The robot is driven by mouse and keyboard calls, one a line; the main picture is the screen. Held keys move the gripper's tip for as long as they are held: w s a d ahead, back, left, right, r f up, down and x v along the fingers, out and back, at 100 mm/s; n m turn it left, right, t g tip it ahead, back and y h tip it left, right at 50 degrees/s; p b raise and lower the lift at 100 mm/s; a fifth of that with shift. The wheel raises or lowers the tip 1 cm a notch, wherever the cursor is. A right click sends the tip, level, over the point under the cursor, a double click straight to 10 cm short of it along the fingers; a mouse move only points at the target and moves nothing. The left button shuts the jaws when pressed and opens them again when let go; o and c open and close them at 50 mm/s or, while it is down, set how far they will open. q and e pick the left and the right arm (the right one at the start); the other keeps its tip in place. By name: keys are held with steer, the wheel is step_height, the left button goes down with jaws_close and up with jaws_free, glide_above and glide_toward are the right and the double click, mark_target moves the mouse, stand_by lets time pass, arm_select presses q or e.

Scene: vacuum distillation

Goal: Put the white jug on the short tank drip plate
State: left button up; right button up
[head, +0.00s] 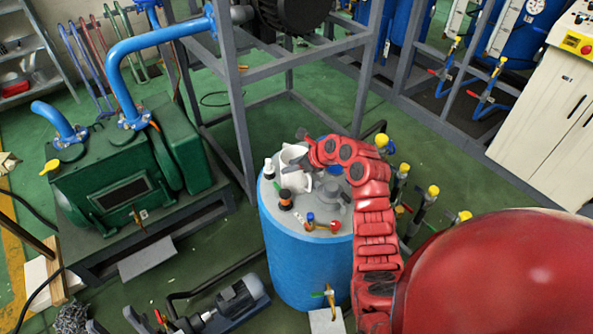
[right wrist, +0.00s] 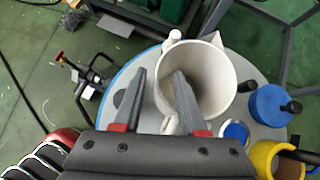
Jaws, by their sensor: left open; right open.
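The white jug (head: 291,168) stands upright on the grey top of the short blue tank, at its far left side. In the right wrist view the jug (right wrist: 227,75) shows its open mouth. My right gripper (right wrist: 160,72) is open over the jug's near rim, one finger in front of the mouth and the other outside it to the left. Whether either finger touches the jug I cannot tell. A pale plate (head: 327,321), which looks like the short tank drip plate, lies below the tank's front tap at the lower picture edge. My left gripper is not in view.
The blue tank (head: 305,263) carries a dark bottle (head: 285,199), a red-handled valve (head: 322,226) and other fittings on top. Yellow-capped valves (head: 433,190) stand to its right. A grey motor (head: 240,298) lies left of the tank. A grey frame stands behind.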

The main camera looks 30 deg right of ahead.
steer(key=shift+x, duration=0.85)
steer(key=shift+c, duration=0.3)
jaws_close()
stand_by(0.5)
